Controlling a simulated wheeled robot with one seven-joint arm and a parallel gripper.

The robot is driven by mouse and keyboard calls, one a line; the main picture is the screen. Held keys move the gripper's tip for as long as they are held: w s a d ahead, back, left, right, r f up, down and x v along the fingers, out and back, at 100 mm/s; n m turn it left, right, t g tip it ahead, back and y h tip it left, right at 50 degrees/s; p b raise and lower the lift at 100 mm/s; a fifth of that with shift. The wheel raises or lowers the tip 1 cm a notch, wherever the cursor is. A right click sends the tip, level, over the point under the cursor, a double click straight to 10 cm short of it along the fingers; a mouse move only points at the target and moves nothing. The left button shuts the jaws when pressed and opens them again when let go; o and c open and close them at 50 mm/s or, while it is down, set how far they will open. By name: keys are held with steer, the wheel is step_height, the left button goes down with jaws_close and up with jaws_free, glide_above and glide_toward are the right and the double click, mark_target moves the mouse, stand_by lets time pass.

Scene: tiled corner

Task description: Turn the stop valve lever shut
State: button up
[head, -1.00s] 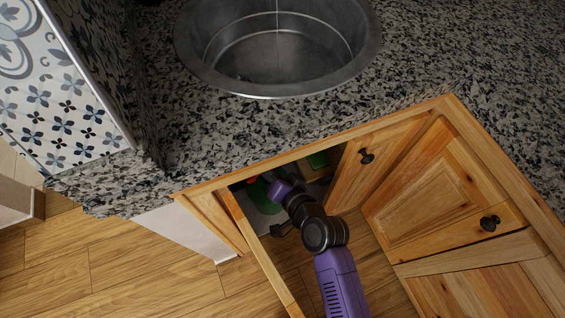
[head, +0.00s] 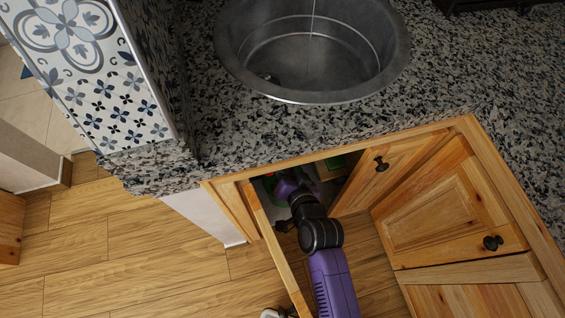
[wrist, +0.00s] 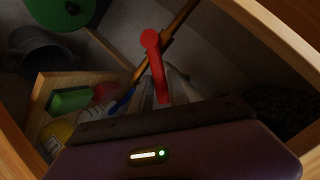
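The red stop valve lever (wrist: 154,62) shows in the wrist view, upright above the middle of my gripper, with its rounded end at the top. It lies against a brownish pipe or rod (wrist: 178,27) that runs diagonally behind it. My gripper (wrist: 163,105) is at the lower end of the lever; greyish shapes flank the lever there, but the fingers are too dark to make out, and contact cannot be judged. In the head view my gripper (head: 288,185) reaches into the open cabinet under the sink, and the lever is hidden.
A wooden caddy (wrist: 48,86) with a green-topped item (wrist: 70,99) and bottles stands left in the cabinet. A round green thing (wrist: 62,10) is at upper left. Open cabinet doors (head: 270,235) and (head: 365,180) flank my arm closely. The granite counter (head: 300,125) overhangs.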

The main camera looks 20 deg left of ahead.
steer(key=o, duration=0.3)
steer(key=shift+v, duration=3.9)
